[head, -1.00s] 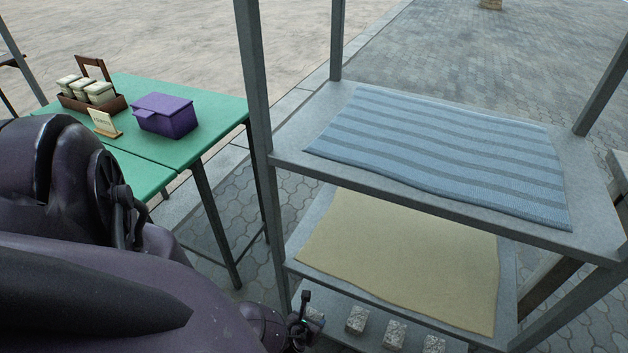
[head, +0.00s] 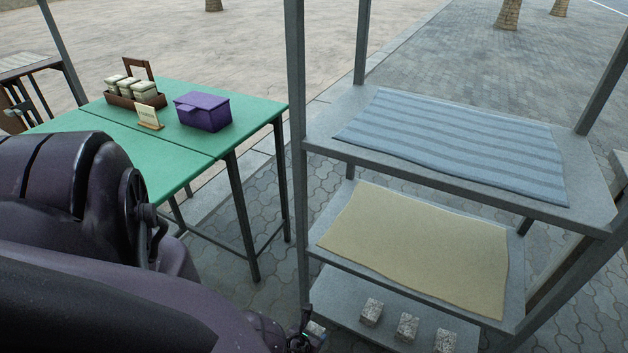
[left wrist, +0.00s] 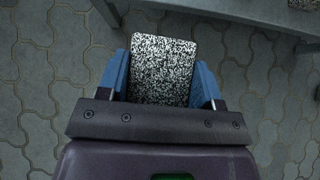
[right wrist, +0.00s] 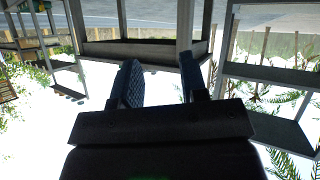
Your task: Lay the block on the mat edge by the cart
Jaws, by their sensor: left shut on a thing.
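My left gripper (left wrist: 160,65) is shut on a black-and-white speckled block (left wrist: 163,75), which sits between its blue fingers above the paving. In the head view the left gripper (head: 303,338) is low at the bottom edge, beside the rack's left post and bottom shelf. A blue striped mat (head: 455,150) lies on the rack's upper shelf. A plain beige mat (head: 420,245) lies on the middle shelf. I cannot tell which thing is the cart. My right gripper (right wrist: 158,75) is open and empty in the right wrist view; it is not in the head view.
Several speckled blocks (head: 407,325) stand on the rack's bottom shelf (head: 345,325). The rack's metal post (head: 298,150) rises near my left arm. A green table (head: 180,160) at left holds a purple box (head: 202,112), a jar caddy and a small sign. Both mats are bare.

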